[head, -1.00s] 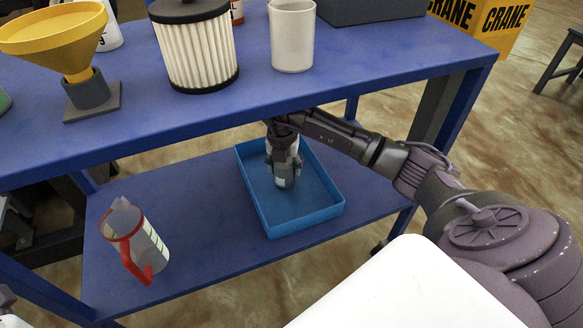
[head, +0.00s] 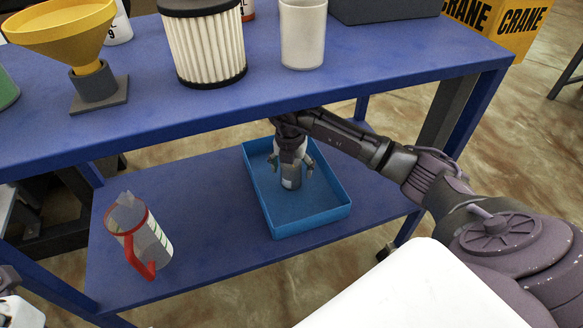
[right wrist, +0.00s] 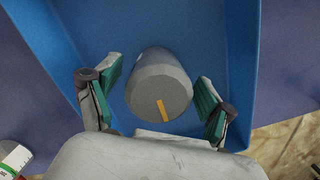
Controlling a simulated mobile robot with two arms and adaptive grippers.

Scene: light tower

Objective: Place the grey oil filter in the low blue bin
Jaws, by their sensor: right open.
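The grey oil filter (head: 291,180) is inside the low blue bin (head: 327,215), which sits on the lower shelf. In the right wrist view the filter (right wrist: 160,85) is a grey cylinder with a yellow mark on its end. My right gripper (head: 291,172) points down into the bin around the filter. In the right wrist view its green-padded fingers (right wrist: 158,102) stand apart on either side, with a gap to the filter on both sides. A white and dark part of what looks like my left gripper (head: 18,305) shows at the lower left edge, its fingers unclear.
The blue upper shelf (head: 300,92) hangs over the bin's back and my right arm passes below its edge. A clear jug with a red handle (head: 140,238) stands left on the lower shelf. A yellow funnel (head: 65,35), pleated filter (head: 205,45) and white cup (head: 303,35) stand above.

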